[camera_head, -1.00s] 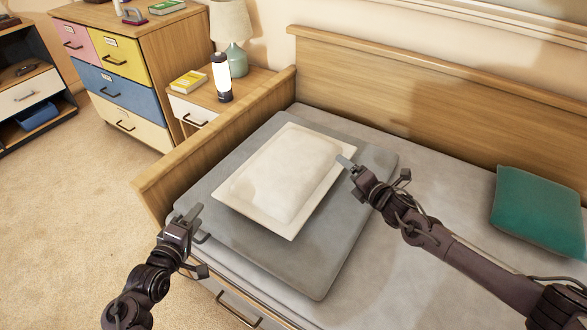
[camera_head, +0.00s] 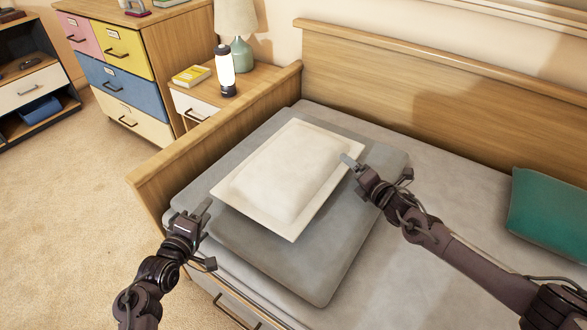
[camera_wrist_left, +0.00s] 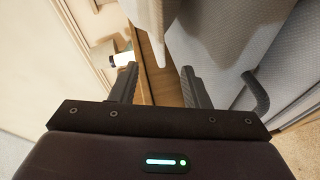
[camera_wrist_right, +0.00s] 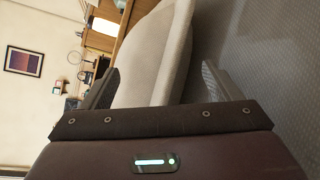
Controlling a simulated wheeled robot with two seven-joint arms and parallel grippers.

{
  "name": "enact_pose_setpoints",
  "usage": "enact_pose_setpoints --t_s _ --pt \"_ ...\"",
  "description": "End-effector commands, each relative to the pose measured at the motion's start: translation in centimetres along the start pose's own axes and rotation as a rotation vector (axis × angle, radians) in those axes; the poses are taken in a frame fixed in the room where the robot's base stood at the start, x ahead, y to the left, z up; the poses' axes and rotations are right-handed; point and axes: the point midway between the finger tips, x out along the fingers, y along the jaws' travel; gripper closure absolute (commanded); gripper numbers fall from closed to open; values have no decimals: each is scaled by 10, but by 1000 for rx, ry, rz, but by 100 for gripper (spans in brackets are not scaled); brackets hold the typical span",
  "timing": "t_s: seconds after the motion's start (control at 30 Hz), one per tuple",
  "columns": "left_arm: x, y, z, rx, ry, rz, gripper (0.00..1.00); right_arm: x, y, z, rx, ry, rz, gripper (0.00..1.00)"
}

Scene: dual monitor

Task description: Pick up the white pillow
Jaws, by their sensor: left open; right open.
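The white pillow (camera_head: 290,172) lies on a grey folded blanket or cushion (camera_head: 320,265) at the left end of the bed. My left gripper (camera_head: 203,212) is open and empty, just off the pillow's lower left side, near the bed's edge. In the left wrist view its fingers (camera_wrist_left: 157,85) stand apart with the bed side between them. My right gripper (camera_head: 352,165) is open at the pillow's right edge. In the right wrist view the white pillow (camera_wrist_right: 155,55) shows between the open fingers; I cannot tell whether they touch it.
A wooden headboard (camera_head: 430,95) and side board (camera_head: 215,137) bound the bed. A green pillow (camera_head: 548,212) lies at the right. A nightstand with a lit lantern (camera_head: 225,72), yellow book (camera_head: 191,76) and lamp (camera_head: 237,25) stands beyond the side board.

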Motion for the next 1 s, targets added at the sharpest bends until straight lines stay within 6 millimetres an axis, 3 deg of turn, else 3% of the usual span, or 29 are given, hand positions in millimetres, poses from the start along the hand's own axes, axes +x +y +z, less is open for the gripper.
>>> enact_pose_setpoints --t_s 0.2,0.43,0.9,1.0 --pt "33 1 0 0 0 1 58 34 2 0 1 0 2 16" --pt "54 0 0 1 0 0 58 55 2 0 0 0 2 16" --pt "61 0 0 1 0 -1 58 61 1 0 0 1 2 16" --pt "61 0 0 1 0 -1 71 61 1 0 0 1 2 29"
